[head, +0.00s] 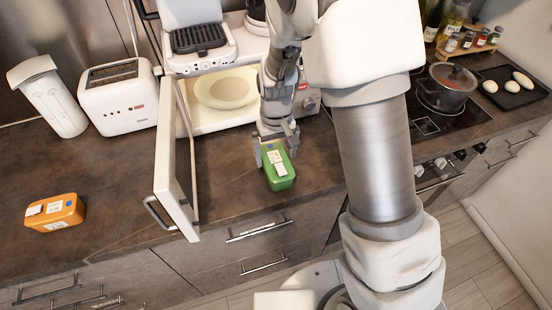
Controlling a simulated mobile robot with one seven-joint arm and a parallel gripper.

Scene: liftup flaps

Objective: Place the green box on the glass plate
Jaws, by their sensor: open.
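The green box (279,172), with a white label on top, rests on the brown counter in front of the microwave. My gripper (275,148) is right at the back end of the green box, pointing down, with its jaws open. I cannot tell whether the fingers touch the box. The glass plate (226,91) is pale and round and lies inside the lit microwave (212,123). The microwave door (172,165) stands open, swung out toward the front at the left of the opening.
An orange box (57,212) lies on the counter at the left. A toaster (118,97) and a white container (48,97) stand behind it. A pot (446,88) is on the hob at the right. My arm covers the middle.

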